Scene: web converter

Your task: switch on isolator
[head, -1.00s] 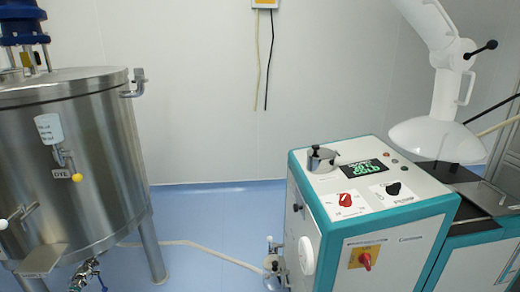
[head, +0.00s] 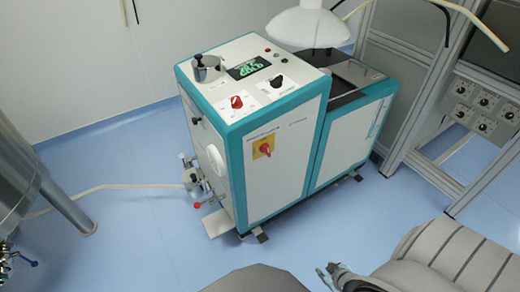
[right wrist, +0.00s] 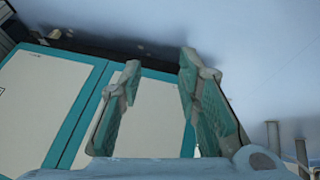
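The isolator (head: 265,149) is a red rotary handle on a yellow plate. It sits on the white front panel of the teal-edged machine (head: 284,122), in the middle of the head view. Its handle position is too small to tell. My right gripper (head: 332,272) shows at the bottom of the head view, below and right of the machine and apart from it. In the right wrist view the right gripper (right wrist: 158,68) has its two teal-padded fingers spread, with nothing between them. The isolator does not clearly show in the wrist view. My left gripper is not in view.
On the machine's top are a red knob (head: 237,102), a black knob (head: 276,82) and a green-lit display (head: 251,69). A steel tank (head: 17,185) stands left. A grey frame with a knob panel (head: 476,109) stands right. Blue floor is clear before the machine.

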